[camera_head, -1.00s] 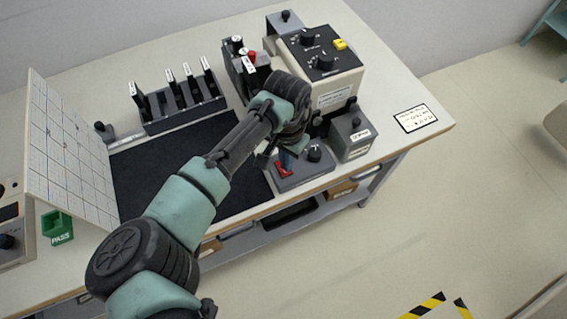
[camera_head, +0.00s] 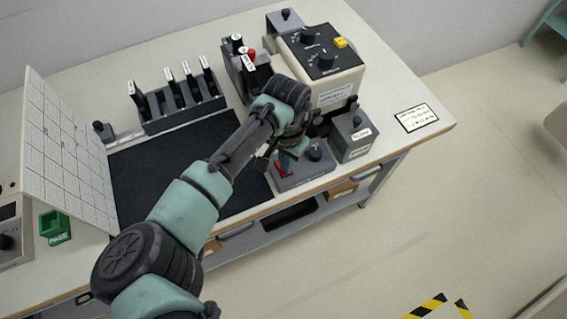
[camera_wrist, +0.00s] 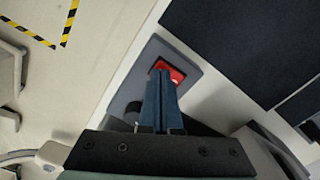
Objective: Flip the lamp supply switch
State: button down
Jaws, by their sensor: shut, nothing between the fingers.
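A red rocker switch (camera_wrist: 176,72) in a dark frame sits on a low grey box (camera_wrist: 153,48) with a round black knob (camera_wrist: 133,108). In the head view the red switch (camera_head: 281,171) shows partly behind my gripper (camera_head: 286,160), and the box (camera_head: 305,180) stands near the table's front edge. My gripper (camera_wrist: 161,76) is shut and empty. Its blue fingertips are over the red switch and hide part of it; I cannot tell if they touch it. No readable label shows which switch is the lamp supply.
A grey box with a black toggle (camera_head: 356,122) stands just right, and a large cream unit with dials (camera_head: 325,85) behind. A rack of black levers (camera_head: 180,112) and a dark mat (camera_head: 150,165) lie left. The table's right corner is clear but for a white card (camera_head: 416,118).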

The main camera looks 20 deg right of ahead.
jog(key=shift+s+f, duration=0.1)
jog(key=shift+f, duration=0.25)
notch_tip(320, 180, up, 7)
jog(key=p, duration=0.6)
dwell(0.4)
dwell(0.4)
